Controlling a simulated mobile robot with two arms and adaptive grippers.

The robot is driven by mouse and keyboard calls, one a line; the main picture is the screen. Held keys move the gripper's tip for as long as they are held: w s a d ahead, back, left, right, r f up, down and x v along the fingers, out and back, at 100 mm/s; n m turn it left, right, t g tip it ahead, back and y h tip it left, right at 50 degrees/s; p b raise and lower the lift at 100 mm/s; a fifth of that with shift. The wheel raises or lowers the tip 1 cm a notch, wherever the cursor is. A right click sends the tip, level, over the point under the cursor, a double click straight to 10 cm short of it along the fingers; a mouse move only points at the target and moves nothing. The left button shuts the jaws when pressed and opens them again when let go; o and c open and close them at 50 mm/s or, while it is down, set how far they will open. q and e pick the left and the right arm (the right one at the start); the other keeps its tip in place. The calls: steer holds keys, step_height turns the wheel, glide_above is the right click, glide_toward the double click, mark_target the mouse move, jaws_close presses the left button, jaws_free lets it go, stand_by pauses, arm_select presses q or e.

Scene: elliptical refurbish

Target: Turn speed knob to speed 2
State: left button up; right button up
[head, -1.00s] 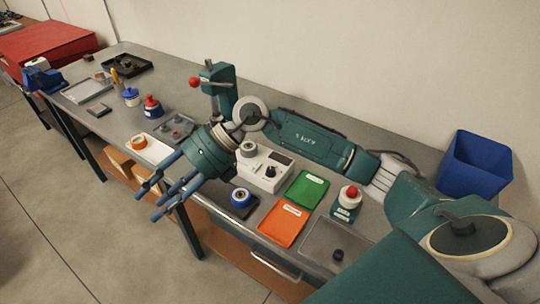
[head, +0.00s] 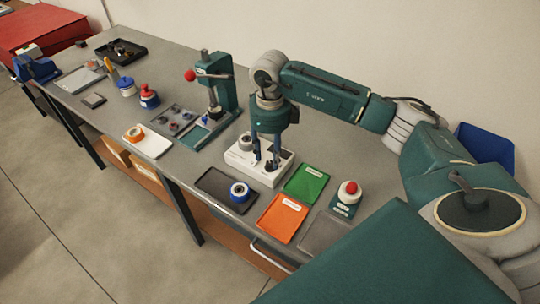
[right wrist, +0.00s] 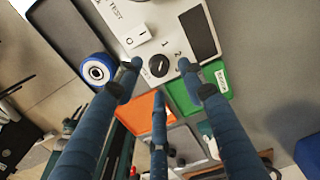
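The white test box (head: 240,159) stands near the middle of the bench. Its dark round speed knob (right wrist: 158,66) shows in the right wrist view, with the marks "1" and "2" beside it. I cannot tell clearly which mark the knob points at. My right gripper (head: 265,161) points down over the box in the head view. In the right wrist view, its fingers (right wrist: 158,74) are spread around the knob, open, with nothing clearly gripped. Its fingers hide part of the box in the head view. My left gripper is not in view.
An orange tray (head: 283,221) and a green tray (head: 307,184) lie right of the box. A red-button unit (head: 347,198) stands beyond. A blue-ringed wheel (head: 239,191) sits on a dark mat in front. A green press (head: 222,84) stands behind left.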

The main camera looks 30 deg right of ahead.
mark_target(270, 163)
steer(key=shift+f, duration=1.45)
jaws_close()
steer(key=shift+m, duration=0.4)
steer(key=m+b, duration=0.1)
steer(key=m, duration=0.1)
steer(key=shift+m, duration=0.4)
steer(key=m+b, duration=0.2)
steer(key=m, duration=0.3)
steer(key=shift+r+m, duration=0.1)
steer(key=shift+m, duration=0.2)
